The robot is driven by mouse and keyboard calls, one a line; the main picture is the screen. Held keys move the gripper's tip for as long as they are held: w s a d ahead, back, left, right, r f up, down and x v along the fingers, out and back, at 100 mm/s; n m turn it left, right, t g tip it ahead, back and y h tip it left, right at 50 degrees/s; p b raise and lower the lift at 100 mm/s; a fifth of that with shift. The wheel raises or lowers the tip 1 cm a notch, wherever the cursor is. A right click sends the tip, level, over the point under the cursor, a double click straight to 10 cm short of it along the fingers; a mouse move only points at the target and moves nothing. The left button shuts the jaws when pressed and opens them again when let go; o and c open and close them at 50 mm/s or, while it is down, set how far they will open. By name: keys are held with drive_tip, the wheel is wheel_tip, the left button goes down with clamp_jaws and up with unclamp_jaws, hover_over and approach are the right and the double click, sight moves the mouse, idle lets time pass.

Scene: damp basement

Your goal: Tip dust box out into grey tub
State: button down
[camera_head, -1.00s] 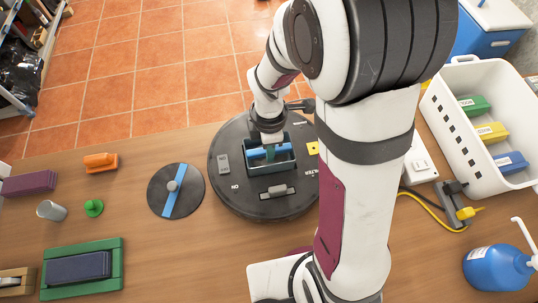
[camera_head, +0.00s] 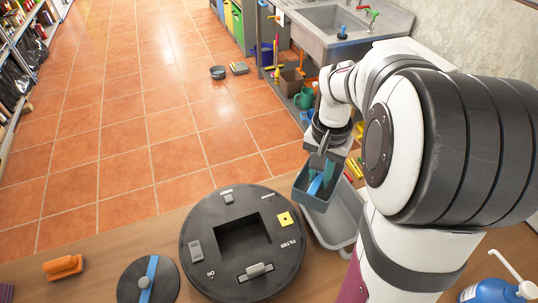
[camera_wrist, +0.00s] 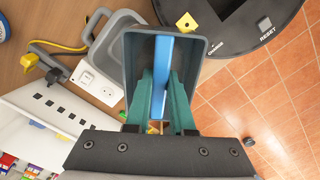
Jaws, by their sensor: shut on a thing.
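The dust box (camera_head: 312,196) is a dark grey-teal open box with a blue bar handle across it. My gripper (camera_head: 322,172) is shut on the blue handle; the wrist view shows both fingers (camera_wrist: 163,102) closed around it. The box (camera_wrist: 131,60) hangs in the air, over or just beside the back left part of the grey tub (camera_head: 345,222). It looks roughly upright; any small tilt is hard to judge. I cannot make out dust inside. The tub also shows in the wrist view (camera_wrist: 103,45), partly behind the box.
The round black robot vacuum (camera_head: 205,245) sits left of the tub, its square bay empty. A round lid with a blue stripe (camera_head: 133,283) and an orange brush (camera_head: 62,267) lie further left. A white basket (camera_wrist: 40,115) and power strip (camera_wrist: 97,82) are near the tub.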

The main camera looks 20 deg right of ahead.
drive_tip(key=s+d+m+t+y, duration=0.1)
drive_tip(key=s+d+m+t, duration=0.5)
drive_tip(key=m, duration=0.3)
drive_tip(key=f+t+y, duration=0.1)
drive_tip(key=t, duration=0.4)
drive_tip(key=f+t, duration=0.1)
drive_tip(key=t, duration=0.5)
drive_tip(key=f+t+y, duration=0.1)
drive_tip(key=f+t, duration=0.1)
drive_tip(key=t, duration=0.4)
drive_tip(key=shift+w+a+f+n+y, duration=0.1)
drive_tip(key=shift+w+a+n+y, duration=0.1)
drive_tip(key=shift+n+y, duration=0.1)
drive_tip(key=shift+s, duration=0.1)
